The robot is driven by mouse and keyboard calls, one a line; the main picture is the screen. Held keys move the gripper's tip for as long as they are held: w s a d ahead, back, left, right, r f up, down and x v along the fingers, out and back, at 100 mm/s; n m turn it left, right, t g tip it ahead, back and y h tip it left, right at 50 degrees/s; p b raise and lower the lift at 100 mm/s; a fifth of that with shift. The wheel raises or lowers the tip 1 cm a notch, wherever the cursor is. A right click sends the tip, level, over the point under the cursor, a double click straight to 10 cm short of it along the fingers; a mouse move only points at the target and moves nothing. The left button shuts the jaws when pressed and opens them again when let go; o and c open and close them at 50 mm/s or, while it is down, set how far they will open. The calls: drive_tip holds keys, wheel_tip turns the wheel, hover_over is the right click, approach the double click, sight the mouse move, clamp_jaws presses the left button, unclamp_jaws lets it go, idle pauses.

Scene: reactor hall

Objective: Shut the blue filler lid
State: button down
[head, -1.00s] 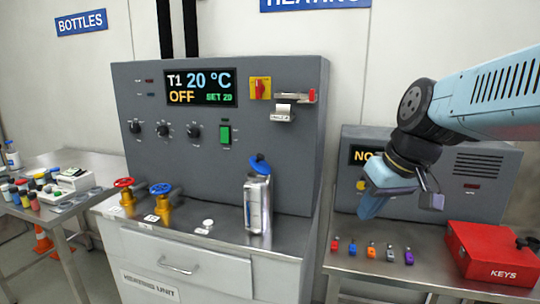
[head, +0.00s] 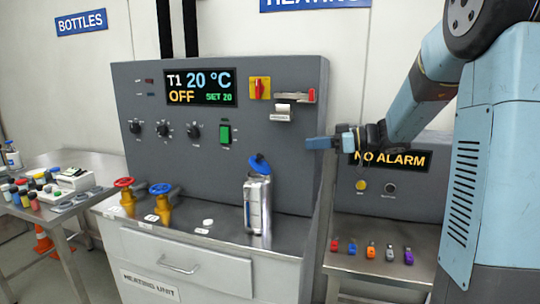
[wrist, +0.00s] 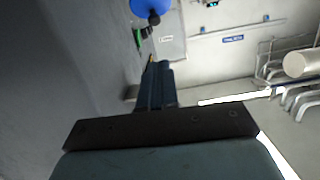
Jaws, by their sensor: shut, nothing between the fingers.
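The blue filler lid (head: 259,164) stands raised and tilted on top of the silver canister (head: 257,205), which is upright on the heating unit's top. In the wrist view a blue round thing, seemingly the lid (wrist: 146,9), shows at the top edge, cut off by the frame. My gripper (head: 310,143) is shut and empty, pointing left, to the right of the lid and slightly higher, apart from it. In the wrist view its fingers (wrist: 154,72) are together. The canister's opening is not clearly visible.
The grey heating panel (head: 222,175) stands close behind the canister. A red valve (head: 124,184) and a blue valve (head: 161,190) stand to its left. Coloured keys (head: 371,251) lie on the right table. Space between my gripper and the lid looks clear.

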approach(262, 154)
drive_tip(key=a+r, duration=0.2)
drive_tip(key=a, duration=0.1)
drive_tip(key=shift+w+a+f, duration=0.5)
drive_tip(key=shift+a+f, duration=0.15)
drive_tip(key=shift+f, duration=0.2)
drive_tip(key=shift+w+a+f, duration=0.45)
drive_tip(key=shift+a+f, duration=0.2)
drive_tip(key=shift+f, duration=0.15)
